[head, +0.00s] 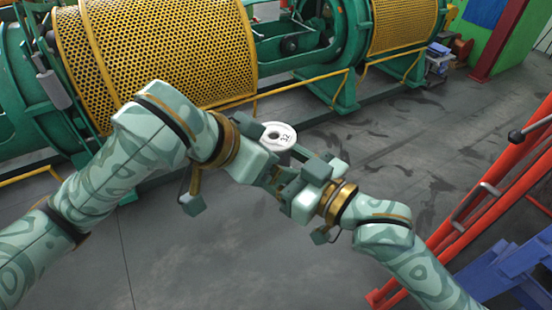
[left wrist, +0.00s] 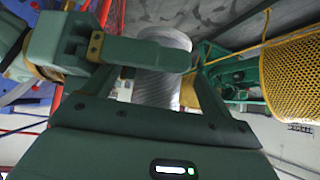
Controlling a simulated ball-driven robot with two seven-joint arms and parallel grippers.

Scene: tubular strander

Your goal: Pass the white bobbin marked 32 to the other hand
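The white bobbin (head: 278,136), with 32 on its upper flange, is held upright in the air where my two grippers meet. In the left wrist view its ribbed body (left wrist: 163,82) stands between the fingers of my left gripper, which appears shut on it. My right gripper (head: 284,172) is right up at the bobbin from the lower right. One right finger (left wrist: 150,53) crosses in front of the bobbin in the left wrist view. The other right finger is mostly hidden there, so I cannot tell whether the right fingers touch or grip it.
The green strander with yellow perforated guards (head: 160,50) runs along the back, with a yellow rail (head: 300,82) before it. A red ladder-like frame (head: 490,205) and blue structure (head: 520,265) stand at the right. The grey floor (head: 390,130) between is clear.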

